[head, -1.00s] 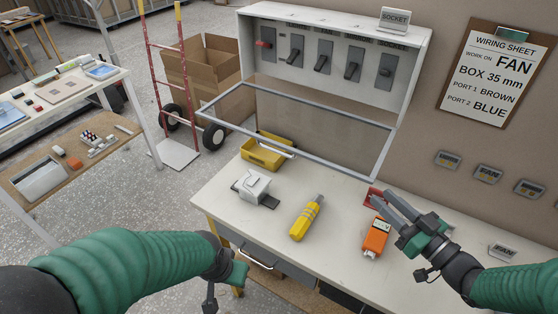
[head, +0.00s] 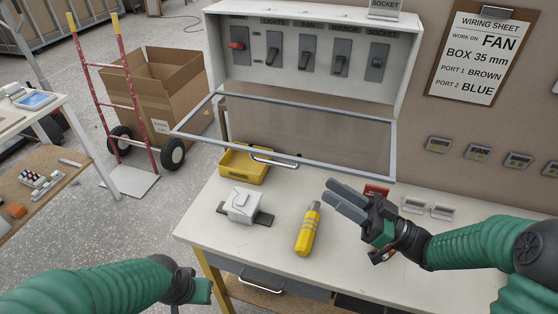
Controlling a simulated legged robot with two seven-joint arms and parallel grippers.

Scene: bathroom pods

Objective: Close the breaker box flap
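The white breaker box (head: 308,52) on the back wall holds a row of switches, one of them with a red lever (head: 237,45). Its clear flap (head: 300,135) with a grey frame hangs open, tilted out over the bench, with a handle (head: 275,161) on its front edge. My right gripper (head: 337,199) is above the bench, below and right of the flap's front edge, apart from it. Its fingers lie close together in this view, and the gap between them is unclear. My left gripper (head: 200,291) is low at the front left, with its fingers mostly hidden.
The white bench (head: 290,265) carries a yellow tray (head: 243,166), a white device (head: 243,206), a yellow tool (head: 308,229) and a red item (head: 376,190). A hand truck (head: 120,110) and cardboard box (head: 160,90) stand left. A wiring sheet (head: 483,50) hangs right.

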